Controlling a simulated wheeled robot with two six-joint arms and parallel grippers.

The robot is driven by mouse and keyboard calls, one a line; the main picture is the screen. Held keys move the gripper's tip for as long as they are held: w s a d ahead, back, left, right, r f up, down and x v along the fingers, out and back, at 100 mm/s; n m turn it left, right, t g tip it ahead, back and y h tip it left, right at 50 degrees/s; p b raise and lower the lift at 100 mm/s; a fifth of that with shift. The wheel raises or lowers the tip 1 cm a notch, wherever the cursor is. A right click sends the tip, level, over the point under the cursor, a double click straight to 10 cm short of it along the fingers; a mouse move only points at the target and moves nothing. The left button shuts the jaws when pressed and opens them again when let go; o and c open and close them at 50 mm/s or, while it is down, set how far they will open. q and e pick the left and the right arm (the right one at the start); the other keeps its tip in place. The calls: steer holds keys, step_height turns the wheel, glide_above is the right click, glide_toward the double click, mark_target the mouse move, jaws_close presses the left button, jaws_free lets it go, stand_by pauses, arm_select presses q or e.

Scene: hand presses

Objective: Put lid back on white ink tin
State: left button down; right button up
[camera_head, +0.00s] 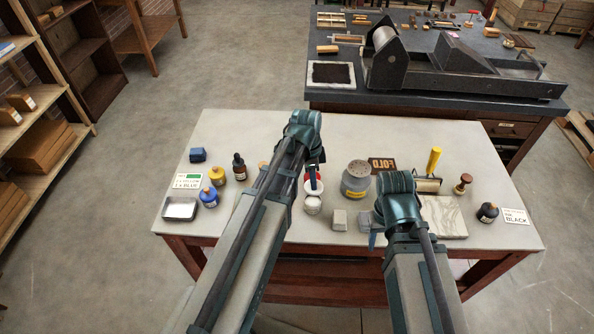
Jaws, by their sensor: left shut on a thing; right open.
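The white ink tin (313,205) stands on the pale tabletop just below my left gripper in the picture. My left gripper (313,181) is shut on a small white thing, apparently the lid, seen close above the tin; the arm and jaws hide much of it. I cannot tell whether lid and tin touch.
The table (240,125) also holds a blue tin (209,197), a yellow tin (217,176), a dark bottle (239,167), a grey canister (356,179), a marbled slab (445,218) and a black tin (488,213). A press (460,72) stands on the bench behind. The table's back strip is clear.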

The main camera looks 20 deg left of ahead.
arm_select(q)
steer(key=shift+f, duration=0.1)
steer(key=shift+f, duration=0.1)
step_height(320, 180, down, 6)
steer(key=b, duration=0.6)
steer(key=shift+f+b, duration=0.15)
steer(key=shift+b, duration=0.2)
stand_by(1.7)
steer(key=shift+c, duration=0.9)
jaws_free()
